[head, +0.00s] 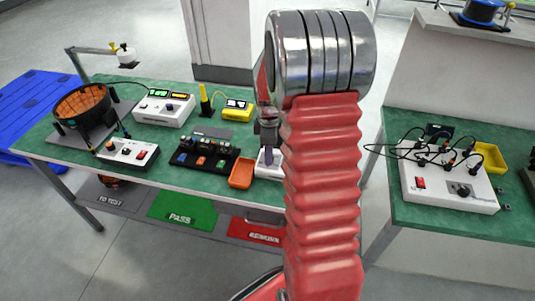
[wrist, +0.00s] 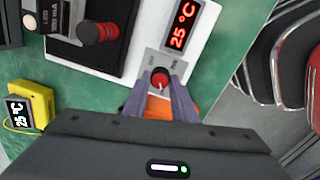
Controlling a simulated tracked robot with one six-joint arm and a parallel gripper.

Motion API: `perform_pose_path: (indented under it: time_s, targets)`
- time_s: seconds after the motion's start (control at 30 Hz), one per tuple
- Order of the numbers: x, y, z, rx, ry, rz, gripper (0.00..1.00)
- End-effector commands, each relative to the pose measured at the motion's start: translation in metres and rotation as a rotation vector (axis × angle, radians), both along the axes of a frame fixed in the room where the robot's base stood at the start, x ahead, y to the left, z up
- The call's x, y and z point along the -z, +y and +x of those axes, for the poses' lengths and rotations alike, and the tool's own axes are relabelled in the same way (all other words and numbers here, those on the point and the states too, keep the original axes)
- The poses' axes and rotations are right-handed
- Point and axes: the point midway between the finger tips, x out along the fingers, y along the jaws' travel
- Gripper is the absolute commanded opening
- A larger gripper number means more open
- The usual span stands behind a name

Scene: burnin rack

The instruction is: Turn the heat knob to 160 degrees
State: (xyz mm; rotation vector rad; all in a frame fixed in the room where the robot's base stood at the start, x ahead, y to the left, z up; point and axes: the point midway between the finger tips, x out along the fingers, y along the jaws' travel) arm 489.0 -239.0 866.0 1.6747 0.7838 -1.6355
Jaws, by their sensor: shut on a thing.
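The heat knob (wrist: 160,75) is a red round knob with a pale pointer mark, on a white panel in the wrist view. The mark points toward the bottom of the picture; the small print beside it is too blurred to read. A display (wrist: 181,25) above it reads 25 °C in red. My gripper (wrist: 160,84) has its two grey fingers on either side of the knob, shut on it. In the head view my gripper (head: 268,143) is over a white unit (head: 266,170) at the table's front edge. My arm hides much of that unit and the knob.
An orange tray (head: 242,173) stands just left of the white unit. A black board (head: 205,153) with coloured modules lies further left. In the wrist view, a black part with a red cylinder (wrist: 98,32) and a yellow meter (wrist: 32,105) are nearby.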

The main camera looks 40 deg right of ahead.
Motion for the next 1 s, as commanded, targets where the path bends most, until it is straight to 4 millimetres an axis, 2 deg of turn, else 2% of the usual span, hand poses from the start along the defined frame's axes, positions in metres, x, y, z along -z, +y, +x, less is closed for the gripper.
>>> perform_pose_path:
  time_s: [0.17, 0.2, 0.67, 1.0]
  targets:
    - [-0.0001, 0.0001, 0.0, 0.0, 0.0, 0.0, 0.03]
    - [-0.0003, 0.008, 0.0002, -0.003, 0.0, 0.0, 0.02]
    - [0.0005, 0.0003, -0.0009, 0.086, 0.004, 0.002, 0.02]
    - [0.001, -0.001, -0.0013, 0.328, 0.006, -0.002, 0.02]
